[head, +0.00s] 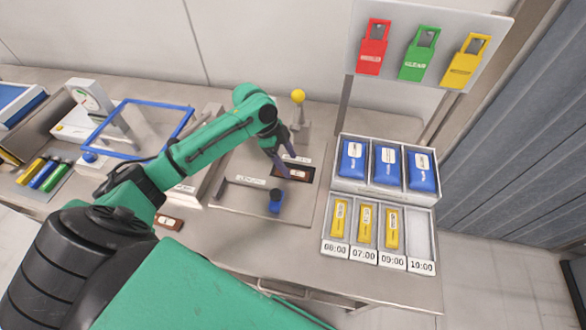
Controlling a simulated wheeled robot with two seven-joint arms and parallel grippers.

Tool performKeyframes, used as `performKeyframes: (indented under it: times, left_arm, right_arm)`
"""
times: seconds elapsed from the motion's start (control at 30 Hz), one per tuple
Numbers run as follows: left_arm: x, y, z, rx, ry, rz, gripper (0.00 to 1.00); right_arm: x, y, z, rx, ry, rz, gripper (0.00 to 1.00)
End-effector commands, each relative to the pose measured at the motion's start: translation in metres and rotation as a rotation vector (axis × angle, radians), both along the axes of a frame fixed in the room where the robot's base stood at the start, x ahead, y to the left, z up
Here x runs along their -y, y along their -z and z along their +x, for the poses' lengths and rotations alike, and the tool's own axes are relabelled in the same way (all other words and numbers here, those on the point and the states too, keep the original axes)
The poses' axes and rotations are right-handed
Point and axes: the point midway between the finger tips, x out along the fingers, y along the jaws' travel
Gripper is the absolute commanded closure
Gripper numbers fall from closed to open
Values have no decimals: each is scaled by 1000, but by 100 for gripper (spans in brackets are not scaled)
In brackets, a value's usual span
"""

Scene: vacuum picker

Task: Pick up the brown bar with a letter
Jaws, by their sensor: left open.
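A brown bar (297,174) with a pale label lies in a dark recess on the grey fixture plate (240,206) in the middle of the table. Another brown bar (168,222) with a light label lies on the table to the left, partly beside my arm. Any letter on either bar is too small to read. My left gripper (288,166) is open over the dark recess, with its fingers pointing down close to the first bar. I cannot tell whether they touch it. My right gripper is not in view.
A blue knob (275,201) and a yellow-topped post (298,98) stand near the plate. On the right are blue packs (387,166) and yellow bars (365,224) in trays. Colored locks (419,53) hang on a board. A blue frame (135,125) and a scale (92,101) stand left.

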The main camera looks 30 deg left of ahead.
Motion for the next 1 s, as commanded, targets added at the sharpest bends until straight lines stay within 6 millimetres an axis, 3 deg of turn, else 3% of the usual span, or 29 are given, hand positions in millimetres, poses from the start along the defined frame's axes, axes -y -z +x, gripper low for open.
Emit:
performKeyframes:
  times: [0.03, 0.2, 0.7, 0.73, 0.9, 0.93, 1.0]
  left_arm:
    - [4, 4, -2, -7, -1, -3, 25]
    - [11, 28, 1, -1, -1, 1, 25]
    - [11, 32, 1, -1, -2, 1, 25]
    - [11, 33, 1, -1, -1, 2, 29]
    - [11, 33, 1, -1, -1, 1, 94]
    - [11, 33, 1, -1, -1, 1, 100]
    - [11, 33, 1, -1, -1, 1, 100]
  right_arm:
    - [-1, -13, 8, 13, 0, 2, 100]
    - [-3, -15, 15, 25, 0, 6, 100]
    - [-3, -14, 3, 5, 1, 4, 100]
    - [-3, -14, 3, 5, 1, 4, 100]
    - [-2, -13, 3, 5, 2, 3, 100]
    - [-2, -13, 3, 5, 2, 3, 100]
    - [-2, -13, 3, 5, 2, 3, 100]
